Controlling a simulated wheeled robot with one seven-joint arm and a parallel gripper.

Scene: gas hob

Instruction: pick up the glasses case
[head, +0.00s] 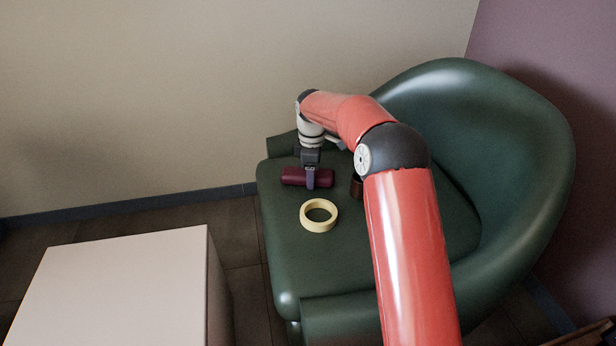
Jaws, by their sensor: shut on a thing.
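The glasses case (292,177) is a dark red, oblong case at the far left part of the green armchair's seat. It lies lengthwise across the picture. My gripper (311,180) points down over the case from above and is shut on it near its middle. One finger shows in front of the case; the other finger is hidden behind it. I cannot tell whether the case rests on the seat or is slightly raised.
The green armchair (285,262) has a high curved back at the right. A pale yellow ring (305,218) lies on the seat in front of the case. A small brown object (355,187) is partly hidden by my arm. A white box-shaped table (120,285) stands at the lower left.

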